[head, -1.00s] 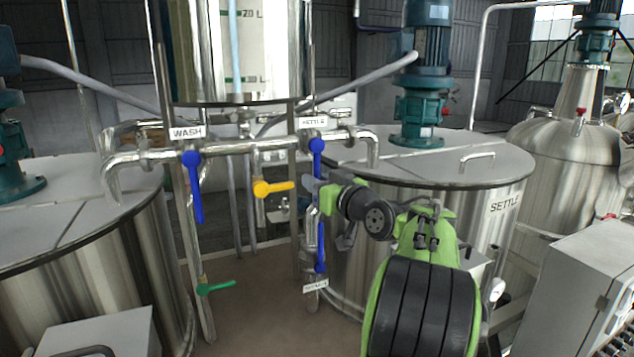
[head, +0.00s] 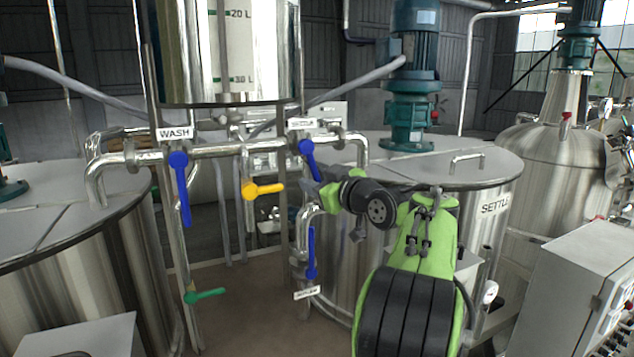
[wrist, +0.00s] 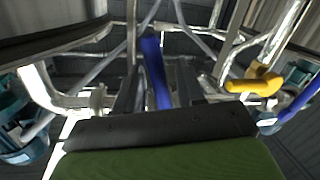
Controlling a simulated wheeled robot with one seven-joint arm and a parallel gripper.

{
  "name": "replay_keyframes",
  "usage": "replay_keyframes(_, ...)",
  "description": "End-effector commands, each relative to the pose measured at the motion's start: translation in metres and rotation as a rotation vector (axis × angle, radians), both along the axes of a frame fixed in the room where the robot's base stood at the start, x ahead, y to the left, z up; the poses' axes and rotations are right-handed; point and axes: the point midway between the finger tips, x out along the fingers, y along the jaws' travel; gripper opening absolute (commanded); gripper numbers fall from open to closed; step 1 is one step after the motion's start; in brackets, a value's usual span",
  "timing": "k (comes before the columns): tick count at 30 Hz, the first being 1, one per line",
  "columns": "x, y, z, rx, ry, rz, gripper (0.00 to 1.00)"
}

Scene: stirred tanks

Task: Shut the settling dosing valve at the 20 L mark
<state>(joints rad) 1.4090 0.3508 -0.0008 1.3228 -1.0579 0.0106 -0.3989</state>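The SETTLE dosing valve's blue handle (head: 307,160) hangs down, tilted with its lower end to the right, under the SETTLE label on the pipe. My gripper (head: 322,193) is at its lower end. In the wrist view the blue handle (wrist: 155,72) lies between the two dark fingers of my gripper (wrist: 158,88); they look apart, with gaps beside it. Contact cannot be told. Above, the dosing vessel (head: 270,60) has a gauge strip (head: 222,50) with 20 L and 30 L marks. Its tube looks grey, and I cannot read a clear liquid level.
The WASH valve's blue handle (head: 181,188) hangs down at left. A yellow handle (head: 263,189) points right between the valves. A lower blue handle (head: 312,255) and a green handle (head: 205,294) are below. The SETTLE tank (head: 440,220) stands behind my arm.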

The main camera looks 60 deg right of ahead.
Motion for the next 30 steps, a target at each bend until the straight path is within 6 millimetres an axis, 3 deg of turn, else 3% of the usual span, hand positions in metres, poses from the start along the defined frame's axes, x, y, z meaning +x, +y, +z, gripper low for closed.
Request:
replay_keyframes(8, -0.007, 0.002, 0.0, 0.0, -0.001, -0.002, 0.39)
replay_keyframes(20, -0.106, 0.037, 0.005, -0.001, 0.0, -0.008, 0.39)
replay_keyframes(30, -0.141, 0.049, 0.009, 0.004, -0.002, -0.006, 0.39)
